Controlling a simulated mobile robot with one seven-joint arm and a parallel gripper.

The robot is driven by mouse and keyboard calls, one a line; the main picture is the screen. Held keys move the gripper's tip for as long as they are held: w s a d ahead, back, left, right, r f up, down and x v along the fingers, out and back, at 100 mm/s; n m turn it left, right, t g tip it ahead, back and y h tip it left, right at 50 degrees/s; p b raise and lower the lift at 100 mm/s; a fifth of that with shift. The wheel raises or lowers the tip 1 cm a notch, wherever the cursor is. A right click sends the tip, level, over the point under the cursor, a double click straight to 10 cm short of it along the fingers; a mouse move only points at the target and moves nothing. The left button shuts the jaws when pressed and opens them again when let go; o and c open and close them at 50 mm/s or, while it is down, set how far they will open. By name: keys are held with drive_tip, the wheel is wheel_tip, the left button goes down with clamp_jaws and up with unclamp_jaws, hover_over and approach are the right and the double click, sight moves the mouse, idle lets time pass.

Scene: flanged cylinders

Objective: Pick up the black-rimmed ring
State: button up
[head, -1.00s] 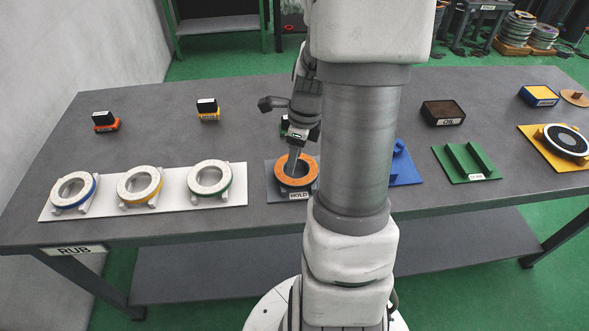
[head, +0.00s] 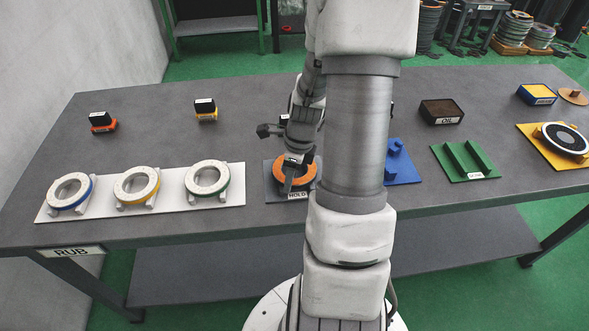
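Three pale rings stand on a white board at the left: one blue-rimmed (head: 71,191), one yellow-rimmed (head: 136,185), one green-rimmed (head: 207,179). An orange-topped ring (head: 308,174) lies on the grey HOLD pad (head: 272,192); I cannot make out its rim colour. A round piece with a dark band and pale centre (head: 566,139) is on a yellow board at the far right.
A blue fixture (head: 402,170) stands right of my arm, partly hidden by it. A green fixture (head: 464,160) and a dark OIL box (head: 441,112) are further right. Two small stamp-like blocks (head: 102,121) (head: 206,110) stand at the back left. The table's middle left is clear.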

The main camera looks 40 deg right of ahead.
clamp_jaws()
drive_tip(key=shift+w+d, duration=0.1)
idle(1.1)
